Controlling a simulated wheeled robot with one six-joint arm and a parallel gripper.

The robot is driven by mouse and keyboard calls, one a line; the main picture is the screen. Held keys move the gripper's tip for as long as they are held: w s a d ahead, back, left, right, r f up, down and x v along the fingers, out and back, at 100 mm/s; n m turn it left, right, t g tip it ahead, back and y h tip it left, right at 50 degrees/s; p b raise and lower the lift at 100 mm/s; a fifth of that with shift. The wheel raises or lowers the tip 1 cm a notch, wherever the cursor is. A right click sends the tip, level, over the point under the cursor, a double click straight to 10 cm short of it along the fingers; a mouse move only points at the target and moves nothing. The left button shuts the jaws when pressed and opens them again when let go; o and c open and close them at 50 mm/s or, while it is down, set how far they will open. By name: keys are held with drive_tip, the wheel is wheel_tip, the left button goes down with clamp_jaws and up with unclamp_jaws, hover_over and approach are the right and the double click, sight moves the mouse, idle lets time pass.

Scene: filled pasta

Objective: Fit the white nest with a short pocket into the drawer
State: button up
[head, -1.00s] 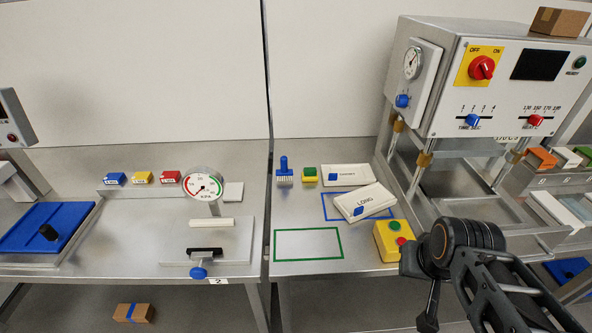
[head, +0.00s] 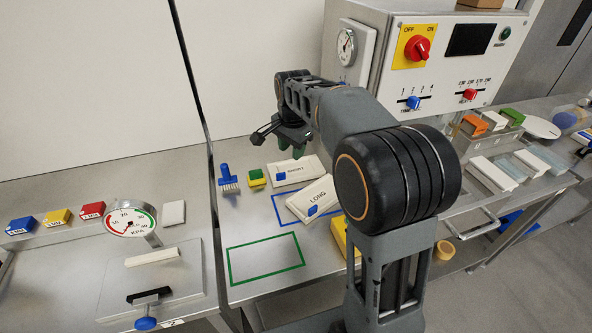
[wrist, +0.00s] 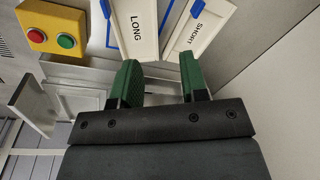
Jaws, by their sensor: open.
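The white nest marked SHORT (head: 290,177), with a blue tab, lies on the steel bench near the back wall. It also shows in the wrist view (wrist: 199,32), partly cut off by the top edge. The white nest marked LONG (head: 322,196) lies just in front of it, tilted in the picture. My gripper (head: 291,148) is open and empty, above and behind the SHORT nest. Its green fingertips also show in the wrist view (wrist: 159,72), short of the nest's near edge. The drawer's handle (head: 472,227) shows beneath the machine; my arm hides most of the drawer.
Blue and green outlines (head: 265,259) mark the bench. A blue brush (head: 228,178) and a yellow-green block (head: 256,177) stand left of the SHORT nest. A yellow button box (wrist: 52,27) sits near the LONG nest. The machine (head: 440,60) rises at the right, the wall behind.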

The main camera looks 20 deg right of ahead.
drive_tip(key=w+f+m+g, duration=0.1)
drive_tip(key=w+f+m, duration=0.45)
drive_tip(key=w, duration=0.35)
hover_over(283, 173)
drive_tip(key=shift+m, duration=0.45)
wheel_tip(283, 173, down, 7)
drive_tip(key=shift+s+f+p, duration=0.1)
drive_tip(key=shift+s+p, duration=0.05)
drive_tip(key=shift+p, duration=0.25)
drive_tip(key=shift+w+f+p, duration=0.15)
drive_tip(key=shift+f+p, duration=0.2)
drive_tip(key=shift+f, duration=1.2)
drive_tip(key=shift+w+f+p, duration=0.1)
drive_tip(key=shift+f+p, duration=0.25)
drive_tip(key=shift+f, duration=1.2)
drive_tip(key=shift+c, duration=0.3)
clamp_jaws()
